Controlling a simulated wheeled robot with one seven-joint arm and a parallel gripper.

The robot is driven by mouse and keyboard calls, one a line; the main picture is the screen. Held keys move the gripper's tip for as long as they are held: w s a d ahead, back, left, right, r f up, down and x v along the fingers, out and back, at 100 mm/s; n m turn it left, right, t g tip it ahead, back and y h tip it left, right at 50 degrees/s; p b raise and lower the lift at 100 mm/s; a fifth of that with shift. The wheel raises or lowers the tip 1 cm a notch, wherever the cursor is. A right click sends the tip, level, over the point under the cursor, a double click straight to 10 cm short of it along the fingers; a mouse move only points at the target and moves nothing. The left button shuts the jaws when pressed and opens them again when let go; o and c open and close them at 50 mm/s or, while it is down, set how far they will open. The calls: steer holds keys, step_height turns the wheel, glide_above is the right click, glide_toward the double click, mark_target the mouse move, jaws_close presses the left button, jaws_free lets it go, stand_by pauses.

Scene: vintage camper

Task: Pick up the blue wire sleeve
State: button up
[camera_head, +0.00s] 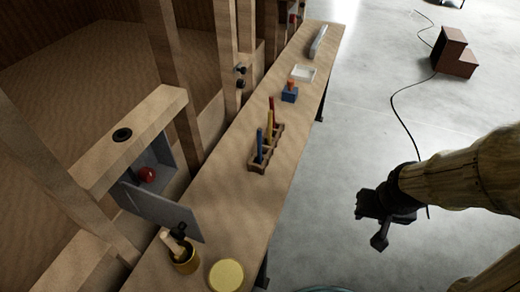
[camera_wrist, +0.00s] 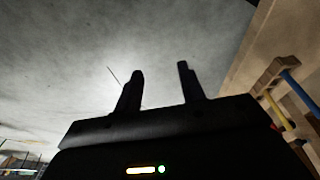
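The blue wire sleeve appears to be the slim blue upright piece (camera_head: 260,143) at the near end of a brown wooden rack (camera_head: 279,133) on the long bench. A yellow piece (camera_head: 269,125) and a red piece (camera_head: 272,106) stand in the same rack. In the wrist view the blue piece (camera_wrist: 300,89) shows at the right edge, partly cut off, beside the yellow one (camera_wrist: 277,112). My gripper (camera_head: 368,226) is over the open floor to the right of the bench, well apart from the rack. Its two fingers (camera_wrist: 160,72) are spread with nothing between them.
A brown stepped box (camera_head: 455,55) with a cable stands on the floor.

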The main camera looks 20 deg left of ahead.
steer(key=w+a+f+n+t+y+b, duration=0.25)
steer(key=w+a+n+t+b, duration=0.3)
steer(key=a, duration=0.65)
steer(key=n+t+y+b, duration=0.1)
steer(key=t+y+b, duration=0.2)
steer(key=y+b, duration=0.15)
glide_toward(260, 149)
steer(key=v, duration=0.4)
steer(key=shift+d+y, duration=0.3)
steer(key=shift+d, duration=0.05)
steer(key=shift+g, duration=0.25)
steer(key=x, duration=1.1)
steer(key=shift+w+a+f+p, duration=0.15)
steer(key=shift+w+f+p, duration=0.1)
steer(key=shift+p, duration=0.15)
steer(key=shift+w+a, duration=0.1)
steer(key=shift+w, duration=0.1)
